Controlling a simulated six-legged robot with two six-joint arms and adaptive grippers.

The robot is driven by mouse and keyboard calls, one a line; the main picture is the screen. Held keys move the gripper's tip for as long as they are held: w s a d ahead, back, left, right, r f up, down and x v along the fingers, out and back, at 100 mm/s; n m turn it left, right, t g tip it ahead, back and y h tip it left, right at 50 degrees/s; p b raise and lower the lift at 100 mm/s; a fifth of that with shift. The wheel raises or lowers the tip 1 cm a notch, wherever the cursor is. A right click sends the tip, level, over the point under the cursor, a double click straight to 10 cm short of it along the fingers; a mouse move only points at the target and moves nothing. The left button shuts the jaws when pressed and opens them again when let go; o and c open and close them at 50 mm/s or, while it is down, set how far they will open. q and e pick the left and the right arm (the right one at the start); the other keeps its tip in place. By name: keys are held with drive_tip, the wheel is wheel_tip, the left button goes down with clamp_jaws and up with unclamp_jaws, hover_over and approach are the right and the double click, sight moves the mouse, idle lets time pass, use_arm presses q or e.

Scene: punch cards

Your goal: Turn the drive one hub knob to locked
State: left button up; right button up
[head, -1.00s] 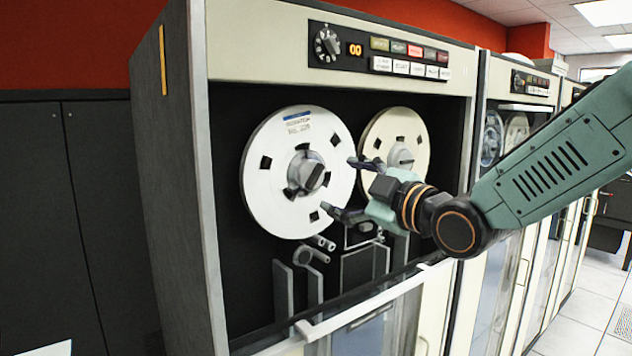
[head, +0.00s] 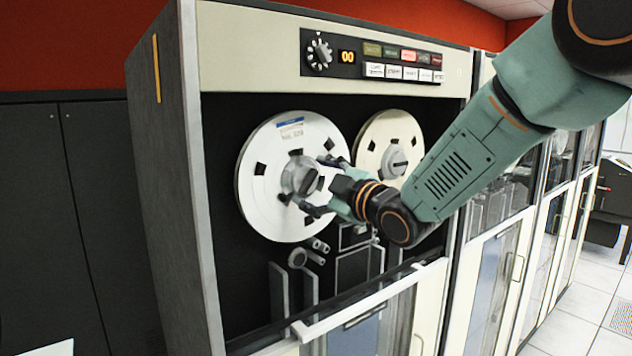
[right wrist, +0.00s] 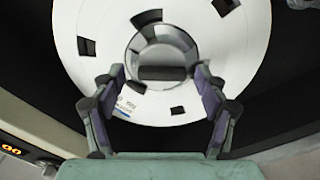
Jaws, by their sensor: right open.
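The drive one hub knob (head: 309,182) is a dark grip bar on the grey hub at the middle of the white left reel (head: 263,205). In the head view it is tilted and partly crowded by my fingers. In the right wrist view the knob (right wrist: 162,73) lies as a level dark bar. My right gripper (head: 304,180) is open, with a finger on either side of the hub. In the right wrist view the gripper (right wrist: 160,77) has its fingers near the two ends of the bar, with small gaps showing. My left gripper is out of view.
A second, cream reel (head: 370,135) is mounted to the right, behind my right arm. Above is a control panel (head: 372,57) with a dial and button rows. Rollers (head: 307,253) and guides sit below the reels. A cabinet side wall (head: 165,180) stands at the left.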

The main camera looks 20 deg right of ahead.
drive_tip(key=shift+c, duration=0.7)
drive_tip(key=shift+w+a+f, duration=0.1)
drive_tip(key=shift+w+a, duration=0.2)
drive_tip(key=c, duration=0.4)
drive_tip(key=shift+f, duration=0.1)
drive_tip(key=c, duration=0.5)
drive_tip(key=shift+c, duration=0.2)
